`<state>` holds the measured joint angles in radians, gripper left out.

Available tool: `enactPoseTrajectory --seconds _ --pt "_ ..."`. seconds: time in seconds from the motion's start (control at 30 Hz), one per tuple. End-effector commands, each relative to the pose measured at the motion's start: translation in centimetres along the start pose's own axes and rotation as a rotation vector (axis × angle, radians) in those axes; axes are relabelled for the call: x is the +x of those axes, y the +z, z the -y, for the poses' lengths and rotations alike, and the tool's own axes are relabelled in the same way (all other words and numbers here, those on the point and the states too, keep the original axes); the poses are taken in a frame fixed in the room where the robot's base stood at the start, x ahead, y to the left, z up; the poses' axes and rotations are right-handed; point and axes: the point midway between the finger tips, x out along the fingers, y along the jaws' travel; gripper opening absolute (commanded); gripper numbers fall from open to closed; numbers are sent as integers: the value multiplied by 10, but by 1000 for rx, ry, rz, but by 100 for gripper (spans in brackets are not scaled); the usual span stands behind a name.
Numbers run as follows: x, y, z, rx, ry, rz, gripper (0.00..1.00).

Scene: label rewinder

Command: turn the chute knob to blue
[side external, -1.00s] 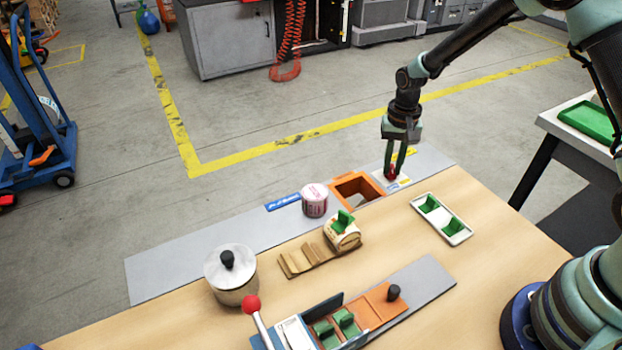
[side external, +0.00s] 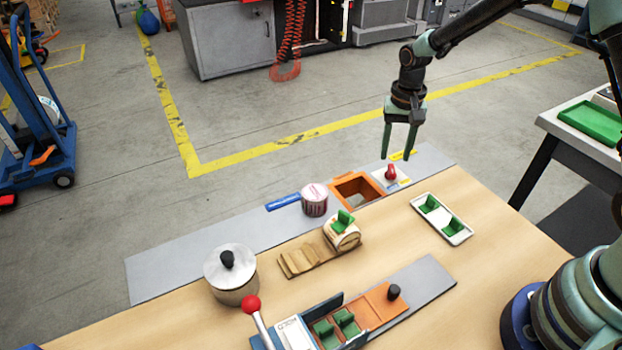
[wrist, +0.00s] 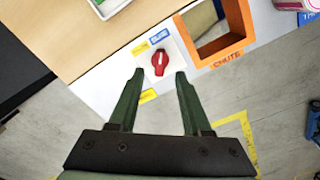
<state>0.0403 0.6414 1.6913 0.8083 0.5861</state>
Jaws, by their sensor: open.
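The red chute knob (side external: 391,172) sits on a white plate beside the orange chute opening (side external: 357,187). In the wrist view the knob (wrist: 160,62) is seen from above. A blue label (wrist: 158,37) lies on its far side, with a small yellow label (wrist: 141,47) beside that. Which label the knob points at I cannot tell for sure. My gripper (side external: 398,155) is open and empty, above the knob and apart from it. In the wrist view the knob shows between the fingertips (wrist: 160,72).
A pink-and-white roll (side external: 315,200) stands left of the chute. A white tray with green pieces (side external: 442,219) lies to the right. A lidded pot (side external: 230,274), a wooden ramp (side external: 300,258) and a red-ended lever (side external: 252,304) are nearer. The space around my gripper is clear.

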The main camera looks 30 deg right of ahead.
Motion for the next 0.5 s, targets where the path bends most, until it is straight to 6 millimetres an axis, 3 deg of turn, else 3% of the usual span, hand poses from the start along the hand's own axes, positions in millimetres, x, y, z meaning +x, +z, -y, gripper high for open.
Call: enactPoseTrajectory --seconds 0.2,0.5 --pt "-46 -1 1 1 -3 -5 49" --pt "-77 0 0 1 -1 -1 49"
